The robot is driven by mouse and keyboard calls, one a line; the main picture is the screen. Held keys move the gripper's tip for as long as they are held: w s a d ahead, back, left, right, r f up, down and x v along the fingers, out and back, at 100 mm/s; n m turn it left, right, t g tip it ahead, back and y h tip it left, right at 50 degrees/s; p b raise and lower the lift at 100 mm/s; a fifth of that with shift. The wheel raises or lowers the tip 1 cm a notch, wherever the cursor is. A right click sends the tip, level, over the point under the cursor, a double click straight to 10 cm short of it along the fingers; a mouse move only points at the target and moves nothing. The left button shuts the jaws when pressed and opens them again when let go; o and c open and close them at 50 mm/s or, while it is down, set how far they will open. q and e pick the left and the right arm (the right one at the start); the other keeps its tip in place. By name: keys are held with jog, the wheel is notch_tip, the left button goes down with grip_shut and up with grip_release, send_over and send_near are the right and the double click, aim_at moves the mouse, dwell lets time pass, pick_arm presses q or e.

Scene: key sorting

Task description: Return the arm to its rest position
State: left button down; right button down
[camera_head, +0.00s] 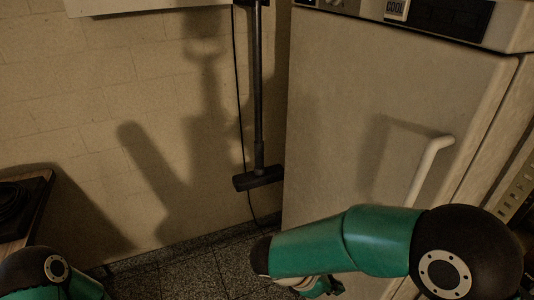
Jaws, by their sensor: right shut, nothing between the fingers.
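My right arm (340,245) comes in from the lower right, green with black joints, and reaches left across the front of the white appliance. Its elbow end is near the bottom middle. My right gripper (318,287) shows only in small part under the arm at the bottom edge; its fingers are mostly hidden, and it is shut with nothing in it. Of my left arm (52,268), only a black and green joint shows at the bottom left. My left gripper is out of view.
A white fridge-like appliance (330,120) with a pale handle (430,165) stands at the right, close behind my right arm. A broom-like tool (258,178) hangs or leans by the brick wall (90,130). A wooden table corner (35,205) is at the left. Speckled floor shows at the bottom.

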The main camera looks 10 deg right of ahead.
jog(key=s+a+f+m+y, duration=0.2)
jog(key=s+f+m+y, duration=0.2)
jog(key=f+m, duration=0.35)
jog(key=s+a+f+m+y, duration=0.35)
jog(key=f+m, duration=0.25)
jog(key=f, duration=0.3)
jog(key=s+a+f+m+y, duration=0.2)
jog(key=s+f+m+y, duration=0.25)
jog(key=f+m, duration=0.3)
notch_tip(320, 180, up, 14)
jog(key=w+d+p, duration=0.1)
jog(key=p, duration=1.3)
jog(key=shift+r+p, duration=0.15)
jog(key=shift+p, duration=0.25)
jog(key=shift+d, duration=0.1)
